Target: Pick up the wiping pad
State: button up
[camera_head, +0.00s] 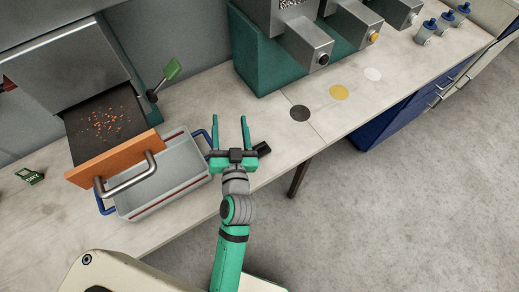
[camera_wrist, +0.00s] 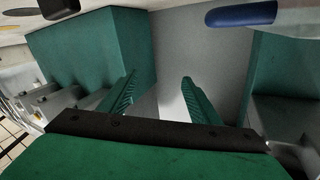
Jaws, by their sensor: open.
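My gripper (camera_head: 230,120) is open and empty over the counter, between the grey bin and the teal machine. Its two green fingers also show spread apart in the wrist view (camera_wrist: 158,82). A small dark block (camera_head: 263,149) shows just right of the gripper's base. A dark block also shows at the upper left of the wrist view (camera_wrist: 58,8). It may be the wiping pad, but I cannot tell for certain. The gripper partly hides that part of the counter.
A grey bin (camera_head: 186,184) with blue handles stands left of my gripper. An orange-fronted drawer (camera_head: 115,158) with reddish bits juts over it. Teal machines (camera_head: 262,62) line the back. Counter with coloured discs (camera_head: 339,92) lies right.

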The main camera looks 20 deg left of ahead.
jog(key=w+a+r+n+g+y, duration=0.3)
jog(key=a+r+n+g+y, duration=0.25)
jog(key=a+r+n, duration=0.45)
jog(key=n+g+h, duration=1)
jog(key=n+h, duration=0.4)
jog(key=n, duration=0.2)
send_near(260, 146)
jog(key=shift+a+f, duration=0.35)
jog(key=shift+a, duration=0.1)
notch_tip(260, 146, down, 5)
jog(key=shift+d+f, duration=0.1)
jog(key=shift+w+d+f, duration=0.1)
jog(key=shift+d+f, duration=0.05)
jog(key=shift+f, duration=1.2)
jog(key=shift+w+d+f, duration=0.1)
jog(key=shift+d+f, duration=0.05)
jog(key=shift+f, duration=1.2)
jog(key=c, duration=1.2)
